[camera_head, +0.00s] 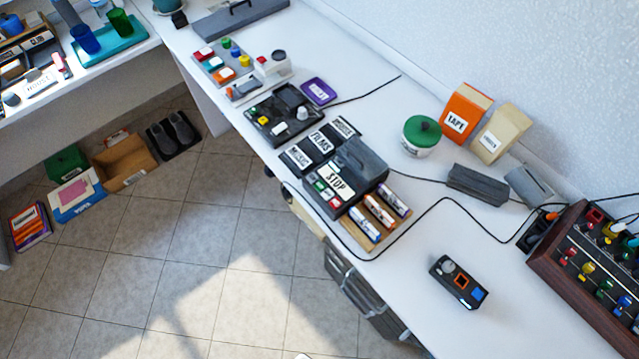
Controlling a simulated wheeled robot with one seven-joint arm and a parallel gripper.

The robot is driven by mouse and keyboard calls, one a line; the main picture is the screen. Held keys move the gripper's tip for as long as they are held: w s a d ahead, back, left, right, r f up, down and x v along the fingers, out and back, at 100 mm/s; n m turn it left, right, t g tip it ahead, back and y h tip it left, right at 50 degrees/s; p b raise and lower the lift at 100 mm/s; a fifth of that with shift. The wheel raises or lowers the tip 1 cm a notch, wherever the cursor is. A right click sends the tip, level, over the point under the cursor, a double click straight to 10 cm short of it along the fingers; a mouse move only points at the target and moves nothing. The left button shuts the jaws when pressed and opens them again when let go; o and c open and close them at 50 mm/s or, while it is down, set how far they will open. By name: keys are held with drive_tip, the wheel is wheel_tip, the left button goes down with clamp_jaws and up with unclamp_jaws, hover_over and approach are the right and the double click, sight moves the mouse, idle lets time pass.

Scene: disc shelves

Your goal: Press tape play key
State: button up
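A dark grey box-like device (368,168) stands on the white desk near its front edge, right of the picture's middle. It has a raised block on top and a white label reading STOP. The lettering on the keys is too small to read, so I cannot tell which is play.
Labelled black cases (318,143) lie behind the device. A tray of labelled sticks (378,211) lies right of it, with a black cable running past. A small black device (458,281) and a wooden panel of coloured knobs (590,270) stand further right. Tiled floor (180,250) is open in front.

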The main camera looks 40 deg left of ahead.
clamp_jaws()
idle(1.6)
